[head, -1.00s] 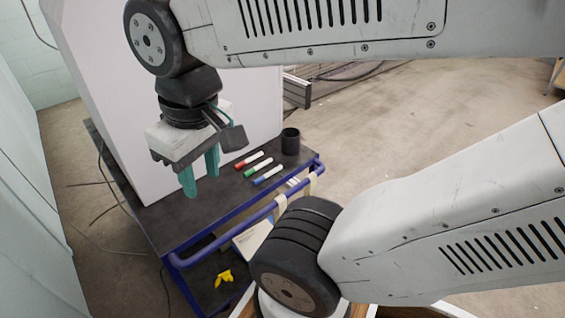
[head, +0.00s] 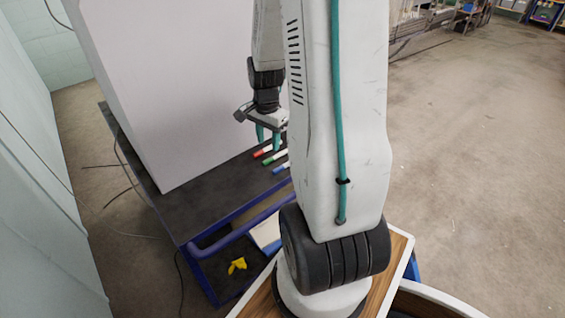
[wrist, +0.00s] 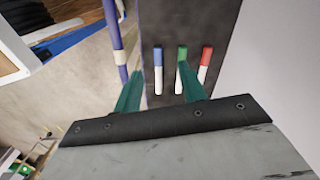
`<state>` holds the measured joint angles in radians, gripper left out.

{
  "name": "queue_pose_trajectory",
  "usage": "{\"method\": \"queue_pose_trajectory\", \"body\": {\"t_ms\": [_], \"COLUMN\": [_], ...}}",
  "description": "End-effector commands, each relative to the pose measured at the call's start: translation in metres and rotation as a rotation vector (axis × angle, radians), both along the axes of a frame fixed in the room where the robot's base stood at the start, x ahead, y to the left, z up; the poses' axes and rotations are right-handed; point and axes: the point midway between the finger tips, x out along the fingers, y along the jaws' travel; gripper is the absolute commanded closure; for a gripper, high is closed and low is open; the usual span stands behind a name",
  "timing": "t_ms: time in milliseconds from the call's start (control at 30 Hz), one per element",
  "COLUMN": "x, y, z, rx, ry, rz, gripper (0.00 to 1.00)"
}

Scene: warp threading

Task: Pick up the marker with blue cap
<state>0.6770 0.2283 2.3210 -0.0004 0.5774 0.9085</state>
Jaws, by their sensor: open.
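The marker with the blue cap (head: 280,168) lies on the dark cart top, closest of three markers to the cart's blue rail. In the wrist view the blue-capped marker (wrist: 158,78) lies lengthwise, cap up in the picture and white body below. My gripper (head: 269,146) is open and empty above the markers. In the wrist view its two teal fingers (wrist: 160,70) appear on either side of the blue-capped marker. The right finger overlaps the lower part of the green marker.
A green-capped marker (wrist: 182,56) and a red-capped marker (wrist: 206,62) lie alongside. A tall white panel (head: 165,90) stands behind them. The blue rail (head: 235,226) edges the cart. The cart top left of the markers is clear.

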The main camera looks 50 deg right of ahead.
Motion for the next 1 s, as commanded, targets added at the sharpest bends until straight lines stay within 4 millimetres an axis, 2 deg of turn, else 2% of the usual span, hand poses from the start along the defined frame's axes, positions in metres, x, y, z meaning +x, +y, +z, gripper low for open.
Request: {"method": "queue_pose_trajectory", "body": {"t_ms": [33,100,233,567,800,1000], "x": [-0.005,-0.009,-0.014,-0.014,-0.011,-0.011], "y": [-0.013,-0.025,-0.038,-0.038,-0.035,-0.036], "z": [-0.017,-0.032,-0.048,-0.085,-0.119,-0.128], "rx": [0.008,0.009,0.011,0.013,0.013,0.011], "ry": [0.008,0.010,0.011,0.013,0.013,0.010], "rz": [-0.066,-0.137,-0.209,-0.223,-0.222,-0.222], "gripper": [0.59,0.59,0.59,0.59,0.59,0.59]}}
